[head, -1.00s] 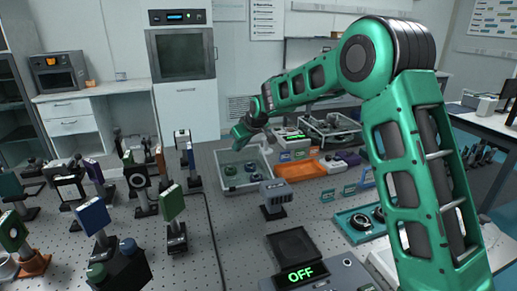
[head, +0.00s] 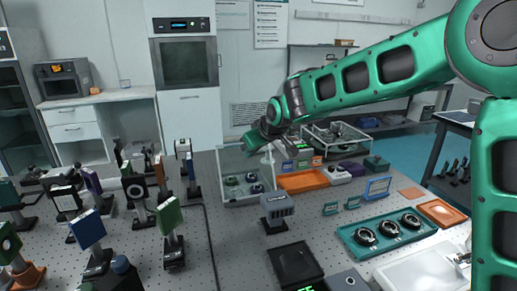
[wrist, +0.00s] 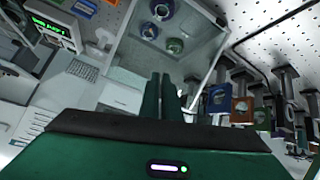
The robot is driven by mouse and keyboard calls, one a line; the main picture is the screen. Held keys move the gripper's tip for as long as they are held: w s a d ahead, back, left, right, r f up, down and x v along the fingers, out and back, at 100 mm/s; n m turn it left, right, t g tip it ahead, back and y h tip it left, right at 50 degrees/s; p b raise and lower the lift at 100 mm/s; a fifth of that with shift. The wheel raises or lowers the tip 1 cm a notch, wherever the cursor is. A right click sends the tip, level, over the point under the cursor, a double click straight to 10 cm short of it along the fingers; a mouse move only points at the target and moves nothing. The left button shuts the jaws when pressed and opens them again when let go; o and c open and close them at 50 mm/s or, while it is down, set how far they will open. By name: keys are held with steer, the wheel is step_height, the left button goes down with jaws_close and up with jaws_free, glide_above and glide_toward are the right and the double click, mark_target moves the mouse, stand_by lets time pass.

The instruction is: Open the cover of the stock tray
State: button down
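A pale clear-walled tray (head: 224,163) stands on the perforated table in the head view, with several dark rings in it. I take it for the stock tray. The wrist view shows the tray (wrist: 198,32) from above, with rings at upper left. A pale, see-through panel shows at its back; I cannot tell whether this is the cover or how far it is raised. My gripper (head: 262,146) is at the tray's back right rim. In the wrist view its fingers (wrist: 161,80) are close together beside the rim. I see nothing clearly between them; contact is unclear.
A grey block on a post (head: 277,208) stands in front of the tray. An orange tray (head: 303,181) lies to its right, and a second clear box (head: 335,143) stands behind that. Several mounted optics crowd the left. A teal tray (head: 352,246) with rings lies front right.

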steer(key=c, duration=2.2)
jaws_free()
steer(key=shift+s+a+f, duration=0.2)
steer(key=shift+a+f, duration=0.05)
steer(key=shift+a, duration=0.1)
steer(key=o, duration=0.7)
steer(key=shift+a+r, duration=0.1)
steer(key=shift+r, duration=0.1)
steer(key=shift+c, duration=0.2)
steer(key=v, duration=1)
steer(key=shift+d+r, duration=0.2)
steer(key=shift+r, duration=0.05)
steer(key=shift+s, duration=0.15)
